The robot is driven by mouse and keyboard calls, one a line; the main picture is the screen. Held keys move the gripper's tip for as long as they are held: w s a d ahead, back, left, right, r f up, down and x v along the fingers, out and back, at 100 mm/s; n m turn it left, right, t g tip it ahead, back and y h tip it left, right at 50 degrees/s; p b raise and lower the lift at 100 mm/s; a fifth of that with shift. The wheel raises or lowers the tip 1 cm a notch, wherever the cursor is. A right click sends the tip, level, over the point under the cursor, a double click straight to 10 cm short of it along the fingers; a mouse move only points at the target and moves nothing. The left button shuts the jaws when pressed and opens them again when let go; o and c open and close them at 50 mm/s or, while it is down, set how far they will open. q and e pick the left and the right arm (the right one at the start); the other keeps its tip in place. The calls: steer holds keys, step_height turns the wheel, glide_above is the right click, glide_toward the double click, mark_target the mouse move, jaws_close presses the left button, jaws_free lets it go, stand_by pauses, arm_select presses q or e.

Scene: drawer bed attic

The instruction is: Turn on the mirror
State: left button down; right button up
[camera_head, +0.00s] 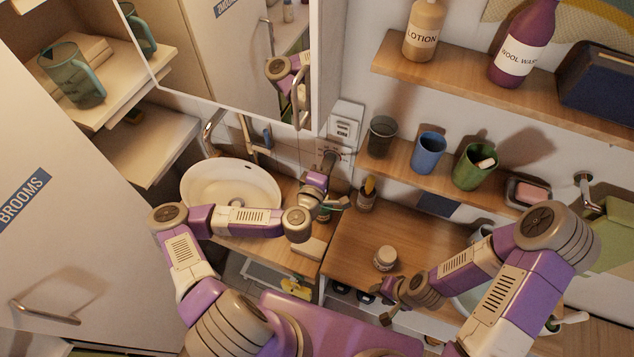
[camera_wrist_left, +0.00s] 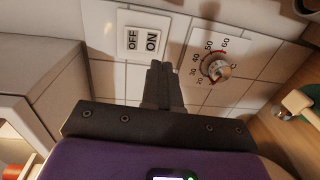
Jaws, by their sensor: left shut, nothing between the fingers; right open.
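The mirror (camera_head: 225,50) hangs on the wall at the top centre of the head view and reflects part of my arm. A white wall switch (camera_head: 345,125) sits just right of the mirror's lower corner. In the left wrist view the switch (camera_wrist_left: 143,42) is marked OFF on the left and ON on the right. My left gripper (camera_head: 331,158) is shut and empty; its fingertips (camera_wrist_left: 160,68) appear just below the ON side. I cannot tell whether they touch the switch. My right gripper (camera_head: 381,303) is open and empty at the front of the wooden counter.
A temperature dial (camera_wrist_left: 215,66) is right of the switch. A shelf with a blue cup (camera_head: 429,152) and a green cup (camera_head: 474,166) is on the right. A white sink (camera_head: 232,187) lies below the mirror. A small jar (camera_head: 386,258) stands on the counter (camera_head: 350,240).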

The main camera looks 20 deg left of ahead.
arm_select(q)
steer(key=s+f+p, duration=0.1)
steer(key=s+p, duration=0.4)
steer(key=s, duration=0.1)
steer(key=shift+s+a, duration=0.15)
steer(key=shift+s, duration=0.05)
stand_by(0.5)
